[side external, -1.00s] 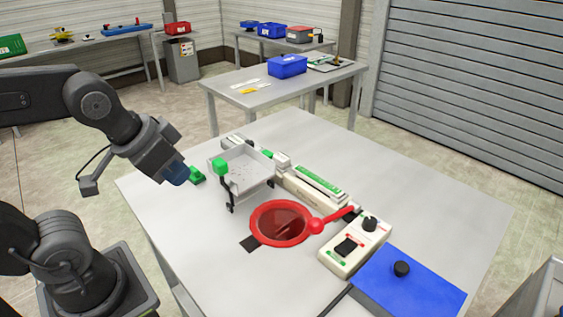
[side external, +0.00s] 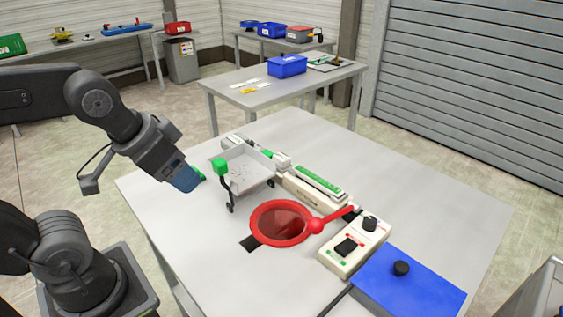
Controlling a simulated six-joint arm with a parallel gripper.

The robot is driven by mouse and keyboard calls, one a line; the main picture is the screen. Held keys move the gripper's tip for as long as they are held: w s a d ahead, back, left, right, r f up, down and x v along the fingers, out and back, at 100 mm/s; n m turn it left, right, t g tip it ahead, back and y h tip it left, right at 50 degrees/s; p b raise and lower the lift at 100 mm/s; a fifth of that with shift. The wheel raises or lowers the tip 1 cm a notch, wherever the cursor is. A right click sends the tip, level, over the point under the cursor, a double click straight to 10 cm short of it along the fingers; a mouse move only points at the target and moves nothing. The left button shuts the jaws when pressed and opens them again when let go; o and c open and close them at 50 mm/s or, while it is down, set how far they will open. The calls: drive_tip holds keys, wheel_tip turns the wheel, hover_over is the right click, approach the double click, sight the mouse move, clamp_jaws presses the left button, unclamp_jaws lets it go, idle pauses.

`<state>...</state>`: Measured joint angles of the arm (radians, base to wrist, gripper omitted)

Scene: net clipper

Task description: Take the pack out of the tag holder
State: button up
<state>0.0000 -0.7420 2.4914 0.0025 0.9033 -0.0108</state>
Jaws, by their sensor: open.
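My gripper (side external: 186,178), with a blue-grey end, hangs low over the left part of the table, pointing down and right. It is open. A small green piece (side external: 200,173) is mostly hidden behind its tip; I cannot tell whether they touch. Just right of it stands a pale grey tray (side external: 262,183) on black legs, with a green block (side external: 220,167) at its left corner. I cannot make out for certain which part is the tag holder or the pack.
A red ring with a dark red disc (side external: 280,222) and a red handle lies in front of the tray. To its right are a cream control box (side external: 355,246) and a blue plate (side external: 408,285) with a black knob. The table's right side is clear.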

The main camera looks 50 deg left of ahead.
drive_tip(key=w+a+r+n+g+y, duration=0.15)
drive_tip(key=w+r+n, duration=0.25)
drive_tip(key=w, duration=0.5)
drive_tip(key=n+g+y, duration=0.3)
drive_tip(key=n+g, duration=0.1)
drive_tip(key=n, duration=1)
hover_over(282, 156)
drive_tip(key=d, duration=0.2)
drive_tip(key=f, duration=1.7)
drive_tip(key=shift+w+d+f, duration=0.15)
drive_tip(key=shift+w+f, duration=0.05)
drive_tip(key=shift+f, duration=0.15)
drive_tip(key=shift+s+x, duration=0.15)
drive_tip(key=shift+x, duration=1.2)
drive_tip(key=shift+s+x, duration=0.15)
drive_tip(key=shift+x, duration=1.25)
drive_tip(key=shift+c, duration=0.2)
